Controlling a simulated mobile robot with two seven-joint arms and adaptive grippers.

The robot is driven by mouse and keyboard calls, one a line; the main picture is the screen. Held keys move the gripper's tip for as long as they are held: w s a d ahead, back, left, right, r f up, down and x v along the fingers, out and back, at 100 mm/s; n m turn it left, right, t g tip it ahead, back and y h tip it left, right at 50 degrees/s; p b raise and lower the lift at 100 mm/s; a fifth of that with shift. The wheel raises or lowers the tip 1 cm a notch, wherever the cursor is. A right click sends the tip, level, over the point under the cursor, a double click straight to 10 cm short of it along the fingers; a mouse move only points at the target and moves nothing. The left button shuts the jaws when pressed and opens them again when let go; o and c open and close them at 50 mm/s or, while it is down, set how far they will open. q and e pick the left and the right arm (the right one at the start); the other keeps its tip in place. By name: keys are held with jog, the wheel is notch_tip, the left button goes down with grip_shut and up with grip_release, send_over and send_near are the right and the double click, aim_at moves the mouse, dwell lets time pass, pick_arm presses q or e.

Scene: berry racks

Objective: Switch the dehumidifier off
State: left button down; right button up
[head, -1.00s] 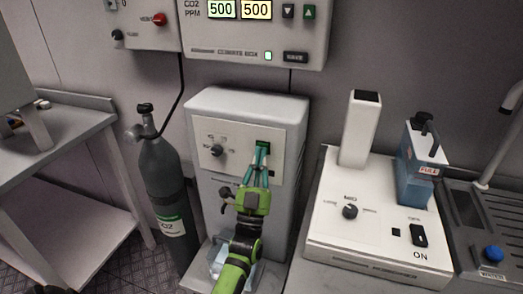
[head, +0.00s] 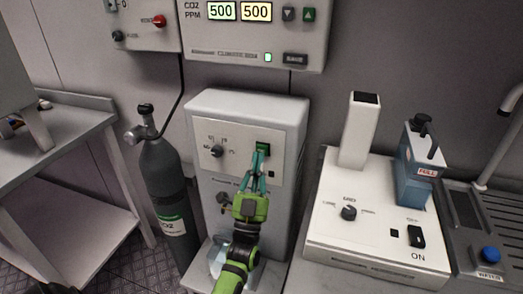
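The dehumidifier is most likely the grey upright unit (head: 205,110) in the middle, with a white front panel (head: 207,131). The panel carries a black knob (head: 217,151) on the left and a green rocker switch (head: 263,148) on the right. My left gripper (head: 260,152), with teal fingers, is raised in front of the panel. Its fingertips are close together, look shut and empty, and sit at the lower edge of the switch, partly covering it. I cannot tell whether they touch it. My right gripper is not in view.
A dark CO2 cylinder (head: 163,178) stands left of the unit. A white device (head: 318,228) with a knob, an ON switch (head: 416,236) and a blue tank (head: 412,180) stands to the right. A climate control box (head: 230,52) hangs above. A grey table (head: 75,125) is at left.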

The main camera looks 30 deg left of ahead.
pick_arm(q)
jog(key=s+p, duration=0.1)
jog(key=s, duration=0.1)
jog(key=s+d+p, duration=0.1)
jog(key=s, duration=0.2)
jog(key=shift+d, duration=0.1)
dwell(0.5)
